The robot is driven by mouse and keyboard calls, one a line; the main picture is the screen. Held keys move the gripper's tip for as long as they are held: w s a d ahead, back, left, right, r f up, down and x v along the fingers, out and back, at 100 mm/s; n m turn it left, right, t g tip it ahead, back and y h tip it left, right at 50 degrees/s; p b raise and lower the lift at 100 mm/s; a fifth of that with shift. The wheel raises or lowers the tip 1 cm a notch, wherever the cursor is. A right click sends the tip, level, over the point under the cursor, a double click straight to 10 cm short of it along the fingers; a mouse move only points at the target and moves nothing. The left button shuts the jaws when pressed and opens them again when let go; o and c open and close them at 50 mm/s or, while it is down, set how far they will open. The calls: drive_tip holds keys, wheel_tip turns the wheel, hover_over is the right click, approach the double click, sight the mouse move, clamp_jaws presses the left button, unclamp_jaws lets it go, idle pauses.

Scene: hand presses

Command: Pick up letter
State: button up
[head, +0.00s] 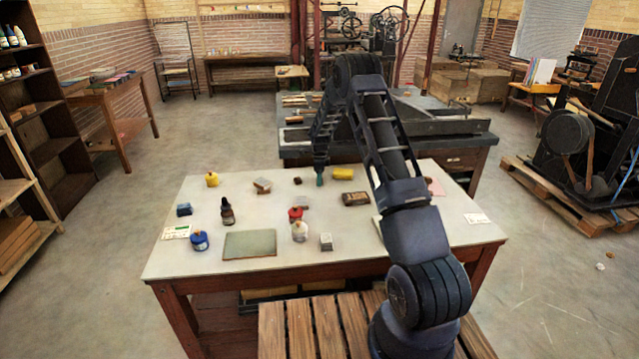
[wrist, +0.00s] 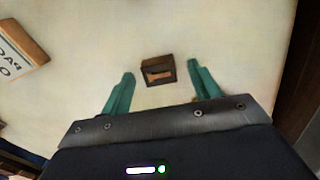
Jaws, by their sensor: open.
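A small brown block (wrist: 158,69), which looks like the letter, lies on the pale tabletop in the wrist view. Its upper face is dark with a lighter inset shape. My gripper (wrist: 161,76) is open, with one teal finger on each side of the block and a visible gap to both. I cannot tell how high the fingertips are above the table. In the head view, my gripper (head: 320,180) points down over the far middle of the table. A small dark piece (head: 297,180) just left of it may be the same block.
A lettered wooden block (wrist: 20,50) lies left in the wrist view. In the head view, a yellow item (head: 342,174) and a brown box (head: 355,198) lie close right of my gripper.

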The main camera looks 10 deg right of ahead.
drive_tip(key=c, duration=1.1)
drive_tip(key=shift+o, duration=0.2)
